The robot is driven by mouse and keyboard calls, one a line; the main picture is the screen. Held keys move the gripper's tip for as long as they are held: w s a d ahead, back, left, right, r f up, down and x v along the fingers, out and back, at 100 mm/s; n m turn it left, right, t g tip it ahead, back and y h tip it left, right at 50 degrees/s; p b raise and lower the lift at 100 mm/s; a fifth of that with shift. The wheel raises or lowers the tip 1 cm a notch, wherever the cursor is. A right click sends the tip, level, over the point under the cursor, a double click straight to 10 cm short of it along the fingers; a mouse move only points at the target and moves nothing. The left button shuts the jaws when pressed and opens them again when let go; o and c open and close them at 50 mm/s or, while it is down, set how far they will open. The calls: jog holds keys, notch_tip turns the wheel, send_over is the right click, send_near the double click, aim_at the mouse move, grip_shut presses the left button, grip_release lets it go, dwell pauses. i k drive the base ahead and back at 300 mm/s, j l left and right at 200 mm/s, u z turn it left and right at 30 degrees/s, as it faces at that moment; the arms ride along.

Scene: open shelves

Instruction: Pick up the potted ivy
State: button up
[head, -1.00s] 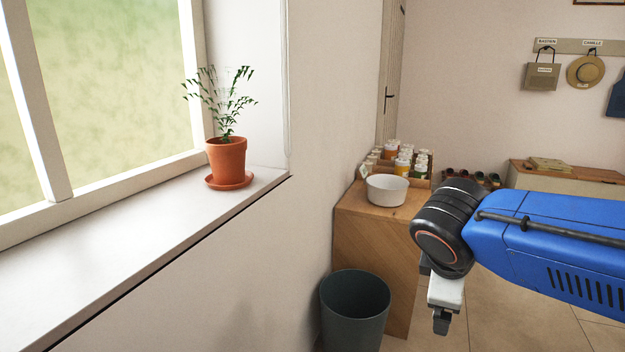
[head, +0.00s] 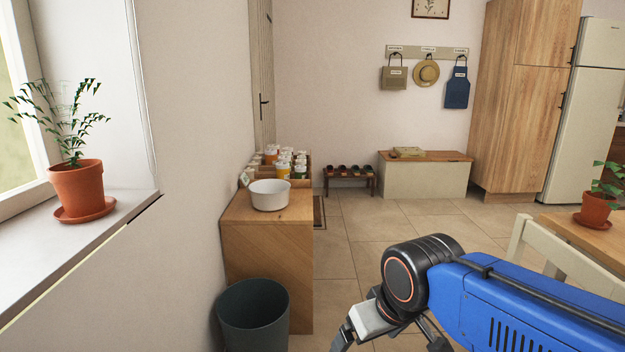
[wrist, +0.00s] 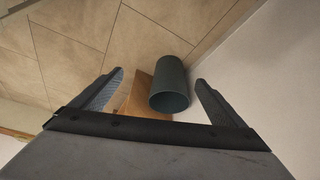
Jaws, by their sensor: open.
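A potted plant with broad green leaves, which looks like the ivy (head: 595,208), stands in a terracotta pot on a wooden table at the right edge of the head view. Its foliage is partly cut off by the frame. Another terracotta pot with a thin-stemmed, small-leaved plant (head: 78,188) stands on the windowsill at left. My gripper (head: 392,340) is low in front, left of the table and apart from both plants. In the wrist view its fingers (wrist: 159,80) are spread and empty, with neither plant showing.
A dark bin (head: 253,318) stands by a wooden cabinet (head: 268,262) bearing a white bowl (head: 269,195) and a crate of jars. A pale chair (head: 560,255) stands in front of the table (head: 570,227). The tiled floor between (head: 385,235) is clear.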

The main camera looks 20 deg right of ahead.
aim_at(596, 206)
jog(key=j+z, duration=0.1)
jog(key=z, duration=0.35)
jog(key=j+z, duration=0.15)
jog(key=z, duration=0.3)
jog(key=j+z, duration=0.1)
jog(key=z, duration=0.35)
jog(key=j+z, duration=0.1)
jog(key=z, duration=0.35)
jog(key=j+z, duration=0.1)
jog(key=z, duration=0.35)
jog(key=i+j, duration=0.25)
jog(key=j, duration=0.15)
jog(key=i+j, duration=0.25)
jog(key=i+j+z, duration=0.1)
jog(key=i+j, duration=0.2)
jog(key=j, duration=0.2)
jog(key=i+j, duration=0.2)
jog(key=j, duration=0.2)
jog(key=i+j, duration=0.25)
jog(key=j, duration=0.15)
jog(key=i+j+z, duration=0.1)
jog(key=i+j, duration=0.15)
jog(key=j, duration=0.15)
jog(key=l+z, duration=0.15)
